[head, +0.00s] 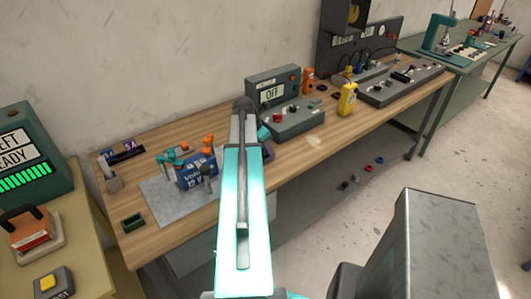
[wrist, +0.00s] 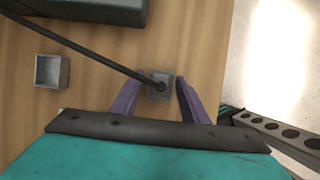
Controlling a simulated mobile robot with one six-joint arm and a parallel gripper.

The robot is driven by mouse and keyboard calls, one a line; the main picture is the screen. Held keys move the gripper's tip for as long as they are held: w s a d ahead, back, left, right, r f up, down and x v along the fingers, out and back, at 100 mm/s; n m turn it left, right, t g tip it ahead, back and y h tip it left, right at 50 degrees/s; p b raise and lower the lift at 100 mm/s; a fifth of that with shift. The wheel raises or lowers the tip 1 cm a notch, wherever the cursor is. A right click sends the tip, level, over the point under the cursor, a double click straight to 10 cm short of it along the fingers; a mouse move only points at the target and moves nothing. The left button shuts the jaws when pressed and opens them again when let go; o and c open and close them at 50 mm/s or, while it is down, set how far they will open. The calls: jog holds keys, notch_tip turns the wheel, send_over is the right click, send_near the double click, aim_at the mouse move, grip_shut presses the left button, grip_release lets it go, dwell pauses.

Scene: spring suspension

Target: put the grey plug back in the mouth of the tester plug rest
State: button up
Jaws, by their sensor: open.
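In the wrist view a grey square plug (wrist: 160,84) has a black cable entering its middle. It is between the two purple fingers of my gripper (wrist: 158,96), which stand apart with gaps on both sides of it. My gripper is open. I cannot tell whether the plug touches the wood. A grey square rest with an open mouth (wrist: 51,71) stands to the left, and its mouth looks empty. In the head view my arm hides the plug and the rest; only a bit of purple finger (head: 268,150) shows, near the tester (head: 297,117).
The cable (wrist: 85,49) crosses the wrist view from upper left. The dark tester edge (wrist: 85,8) is at the top. The wooden bench (head: 315,142) has its front edge close to my gripper.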

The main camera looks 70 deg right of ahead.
grip_shut()
dwell(0.3)
jog(key=shift+r, duration=0.15)
jog(key=shift+r+b, duration=0.9)
jog(key=shift+r, duration=0.7)
jog(key=s+a+b, duration=0.2)
jog(key=s+a, duration=0.2)
jog(key=s, duration=0.2)
jog(key=s+a+r+b, duration=0.1)
jog(key=s+a+b, duration=0.1)
jog(key=s+a, duration=0.2)
jog(key=shift+s+a+r, duration=0.25)
jog(key=shift+s+a, duration=0.05)
jog(key=shift+s, duration=1.45)
